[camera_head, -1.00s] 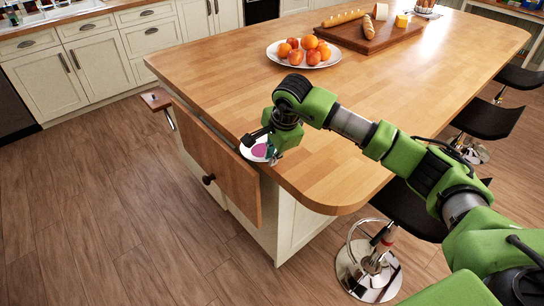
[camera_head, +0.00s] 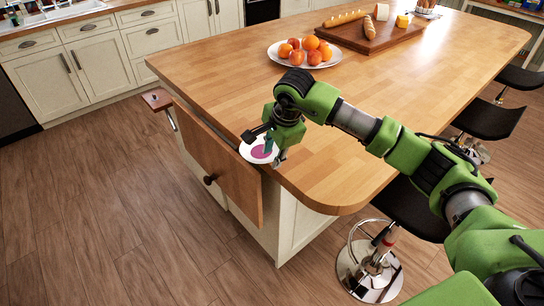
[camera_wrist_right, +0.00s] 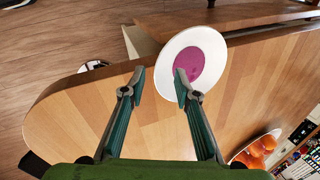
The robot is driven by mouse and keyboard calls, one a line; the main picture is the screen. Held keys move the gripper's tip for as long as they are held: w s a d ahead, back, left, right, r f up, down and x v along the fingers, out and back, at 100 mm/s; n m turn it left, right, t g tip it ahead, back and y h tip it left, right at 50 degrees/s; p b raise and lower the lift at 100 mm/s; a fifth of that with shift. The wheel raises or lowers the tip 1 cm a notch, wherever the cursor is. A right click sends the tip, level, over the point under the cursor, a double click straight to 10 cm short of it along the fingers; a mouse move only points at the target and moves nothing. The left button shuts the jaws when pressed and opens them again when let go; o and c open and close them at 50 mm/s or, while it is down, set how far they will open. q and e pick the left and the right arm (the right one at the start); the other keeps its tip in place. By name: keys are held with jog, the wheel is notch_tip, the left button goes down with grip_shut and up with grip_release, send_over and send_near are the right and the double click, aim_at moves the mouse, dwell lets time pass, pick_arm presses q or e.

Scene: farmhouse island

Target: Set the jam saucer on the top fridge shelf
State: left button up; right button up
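The jam saucer (camera_head: 247,153) is a white plate with a purple-pink jam patch. The right fingertip overlaps the saucer and jam in that view, and the left one is outside the rim; I cannot tell whether either touches. In the head view my right gripper (camera_head: 272,149) hides part of the saucer. My left gripper and the fridge are not in view.
A wooden panel with a dark knob (camera_head: 218,170) stands along the island's side beside the saucer. A fruit plate (camera_head: 273,53) and a bread board (camera_head: 345,38) are farther back on the island top (camera_head: 215,85). Bar stools (camera_head: 489,122) stand at the right. The left floor is clear.

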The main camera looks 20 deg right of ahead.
jog(key=v, duration=1)
jog(key=shift+r, duration=0.2)
